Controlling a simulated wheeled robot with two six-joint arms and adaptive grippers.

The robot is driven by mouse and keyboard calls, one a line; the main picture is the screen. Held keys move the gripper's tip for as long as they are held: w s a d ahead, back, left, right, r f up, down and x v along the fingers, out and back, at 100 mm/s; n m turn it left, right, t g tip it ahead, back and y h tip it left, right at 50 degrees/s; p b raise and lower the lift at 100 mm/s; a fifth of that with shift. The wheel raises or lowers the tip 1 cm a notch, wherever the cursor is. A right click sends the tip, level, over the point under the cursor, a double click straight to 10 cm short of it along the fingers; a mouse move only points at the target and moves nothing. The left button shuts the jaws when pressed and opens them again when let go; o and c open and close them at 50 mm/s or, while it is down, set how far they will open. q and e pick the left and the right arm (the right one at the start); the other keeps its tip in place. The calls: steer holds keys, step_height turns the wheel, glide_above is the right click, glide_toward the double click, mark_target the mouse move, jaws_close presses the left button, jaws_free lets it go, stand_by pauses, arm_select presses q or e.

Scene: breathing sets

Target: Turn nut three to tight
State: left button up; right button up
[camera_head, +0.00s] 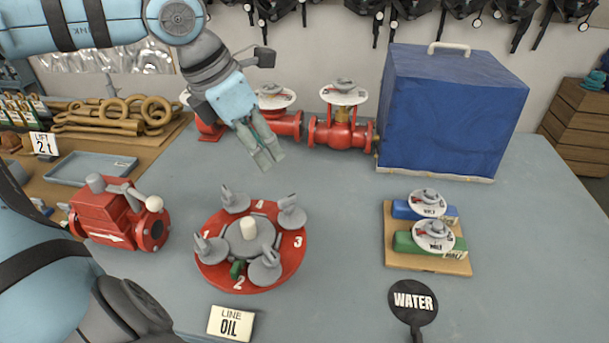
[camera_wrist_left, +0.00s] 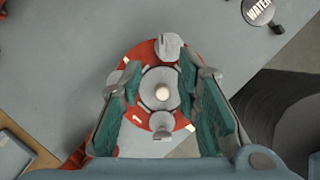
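The red round flange (camera_head: 219,276) lies on the grey table, with several grey winged nuts around a grey hub (camera_head: 248,236). Nut three (camera_head: 291,216) sits at its right, behind the white "3". In the left wrist view nut three (camera_wrist_left: 168,46) appears to be the top nut. The nut by "2" (camera_head: 265,267) is at the front, with a green piece beside it. My left gripper (camera_head: 262,150) hangs above and behind the flange, pointing down. In the left wrist view its green-padded fingers (camera_wrist_left: 165,110) are wide apart with nothing gripped. My right gripper is out of view.
A red pump-like block (camera_head: 108,217) stands left of the flange. Red valves (camera_head: 340,133) and a blue box (camera_head: 450,110) stand behind.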

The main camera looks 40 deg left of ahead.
arm_select(q)
glide_toward(287, 197)
steer(key=f, duration=0.1)
steer(key=x, duration=0.2)
steer(key=b+x, duration=0.1)
steer(key=x, duration=0.5)
steer(key=shift+w+r, duration=0.1)
steer(key=shift+w, duration=0.15)
steer(key=shift+s+r, duration=0.15)
steer(key=shift+s, duration=0.2)
steer(key=shift+c, duration=0.2)
steer(key=shift+w, duration=0.15)
jaws_close()
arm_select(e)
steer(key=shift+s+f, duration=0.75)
